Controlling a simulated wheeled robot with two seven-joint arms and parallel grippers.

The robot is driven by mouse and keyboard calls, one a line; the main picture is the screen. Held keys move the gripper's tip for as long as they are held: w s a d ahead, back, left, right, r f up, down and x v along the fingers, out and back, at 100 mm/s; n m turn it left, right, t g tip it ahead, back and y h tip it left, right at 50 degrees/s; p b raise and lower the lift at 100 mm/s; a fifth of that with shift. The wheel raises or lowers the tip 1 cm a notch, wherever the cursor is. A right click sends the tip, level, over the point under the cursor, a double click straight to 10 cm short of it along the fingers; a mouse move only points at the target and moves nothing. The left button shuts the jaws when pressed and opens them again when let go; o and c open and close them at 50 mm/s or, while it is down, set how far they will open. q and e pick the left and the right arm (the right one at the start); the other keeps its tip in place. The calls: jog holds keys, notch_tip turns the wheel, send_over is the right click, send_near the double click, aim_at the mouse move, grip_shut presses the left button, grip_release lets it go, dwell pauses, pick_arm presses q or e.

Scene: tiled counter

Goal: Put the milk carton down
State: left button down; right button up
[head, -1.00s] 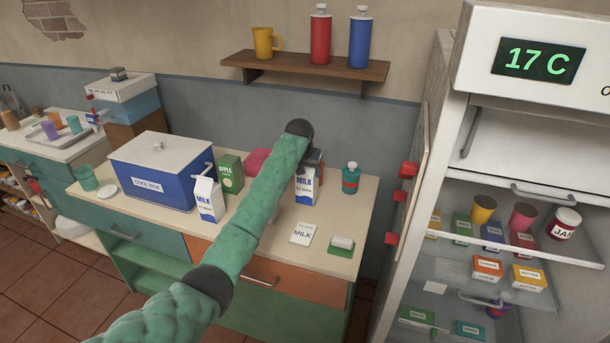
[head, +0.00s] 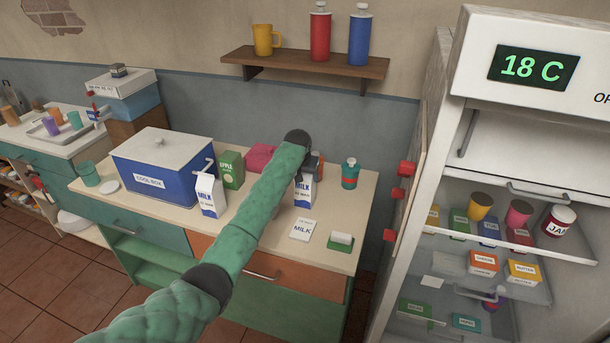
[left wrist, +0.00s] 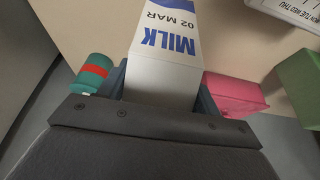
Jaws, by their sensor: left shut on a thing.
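My left gripper (head: 314,165) is shut on a milk carton (head: 304,194), white with blue lettering, over the right part of the counter. The left wrist view shows the carton (left wrist: 168,70) between the fingers, with "MILK 02 MAR" on its face. My arm hides part of it in the head view. The carton looks upright, its base at or just above the counter (head: 265,232); I cannot tell if it touches. A second milk carton (head: 210,196) stands by the cool box. My right gripper is not in view.
A teal bottle (head: 350,174) and a pink object (head: 259,157) flank the held carton. A white MILK card (head: 303,231) and a green block with a white top (head: 341,241) lie in front. The cool box (head: 150,180) is left, the open fridge (head: 455,130) right.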

pick_arm(q)
jog(key=shift+c, duration=1.6)
grip_release()
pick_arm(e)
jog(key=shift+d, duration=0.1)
pick_arm(q)
jog(key=shift+s+r, duration=0.1)
jog(key=shift+r, duration=0.1)
jog(key=b+v, duration=0.2)
jog(key=v, duration=0.2)
jog(key=d+b+v, duration=0.1)
jog(key=b+v, duration=0.1)
jog(key=v, duration=0.5)
jog(key=shift+a+r, duration=0.3)
jog(key=shift+a, duration=0.25)
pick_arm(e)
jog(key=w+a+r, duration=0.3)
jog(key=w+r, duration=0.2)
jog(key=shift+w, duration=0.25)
pick_arm(q)
jog(key=shift+s, duration=0.2)
